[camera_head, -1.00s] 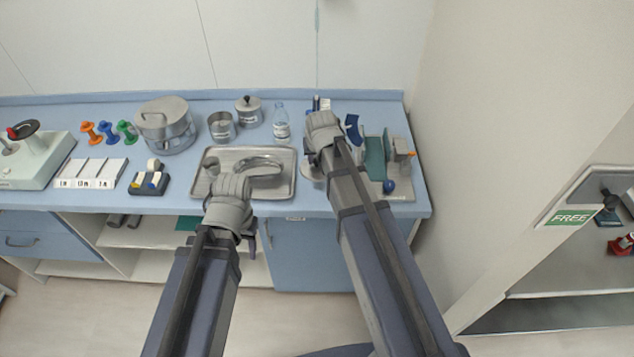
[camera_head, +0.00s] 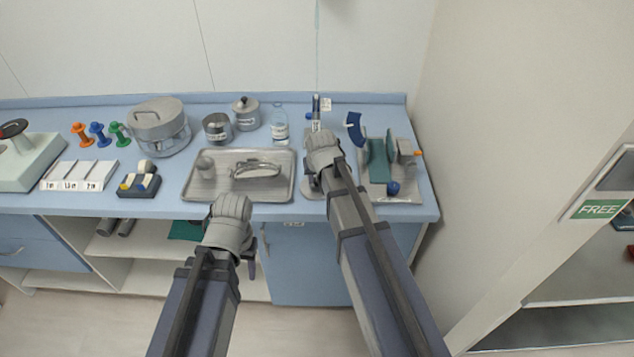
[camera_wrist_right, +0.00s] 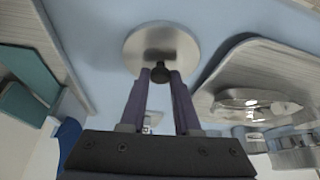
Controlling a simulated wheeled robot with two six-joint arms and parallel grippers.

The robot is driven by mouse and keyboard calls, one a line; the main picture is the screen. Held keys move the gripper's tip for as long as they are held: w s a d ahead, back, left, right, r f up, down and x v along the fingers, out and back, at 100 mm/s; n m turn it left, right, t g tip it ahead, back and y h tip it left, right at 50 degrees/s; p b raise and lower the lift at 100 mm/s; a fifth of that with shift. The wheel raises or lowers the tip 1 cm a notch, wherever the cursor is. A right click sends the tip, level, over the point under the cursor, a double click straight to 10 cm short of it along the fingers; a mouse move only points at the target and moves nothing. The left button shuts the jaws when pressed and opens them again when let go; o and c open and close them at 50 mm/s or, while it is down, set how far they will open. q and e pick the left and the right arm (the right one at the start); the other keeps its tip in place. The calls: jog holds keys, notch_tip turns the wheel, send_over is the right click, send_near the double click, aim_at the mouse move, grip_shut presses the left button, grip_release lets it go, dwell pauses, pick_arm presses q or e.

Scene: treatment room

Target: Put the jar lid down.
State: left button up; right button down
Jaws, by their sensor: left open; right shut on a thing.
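The jar lid (camera_wrist_right: 158,48) is a round steel disc with a black knob. My right gripper (camera_wrist_right: 160,74) is shut on the knob in the right wrist view. The lid is flat over the blue counter, right of the tray; I cannot tell whether it touches. In the head view my right gripper (camera_head: 320,165) hides most of the lid (camera_head: 308,187). An uncovered steel jar (camera_head: 217,129) stands behind the tray, beside a lidded one (camera_head: 246,113). My left gripper (camera_head: 230,208) is open at the tray's front edge; its fingers are mostly hidden.
The steel tray (camera_head: 190,192) holds a kidney dish (camera_head: 257,170) and a small cylinder (camera_head: 205,167). A bottle (camera_head: 280,127) stands behind it. A stand with green panels (camera_head: 378,160) is close to my right gripper's right. A large drum (camera_head: 160,125) stands left.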

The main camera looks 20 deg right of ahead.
jog(key=shift+f, duration=0.15)
jog(key=c, duration=0.6)
grip_release()
jog(key=shift+r, duration=0.25)
jog(key=shift+s+r+p, duration=0.2)
jog(key=shift+r+p, duration=0.4)
jog(key=d+p+v, duration=0.1)
jog(key=p+v, duration=0.9)
jog(key=v, duration=0.1)
jog(key=s+a+n+g, duration=0.1)
jog(key=s+a+n, duration=0.1)
jog(key=s+a, duration=0.2)
jog(key=s+a+f+n+g, duration=0.1)
jog(key=s+a+g, duration=0.1)
jog(key=s+a, duration=0.3)
jog(key=s+a+f+n+g, duration=0.1)
jog(key=s+a, duration=0.3)
jog(key=s, duration=0.5)
jog(key=shift+s+a+n+g, duration=0.3)
jog(key=shift+n+g, duration=0.2)
jog(key=shift+n, duration=0.3)
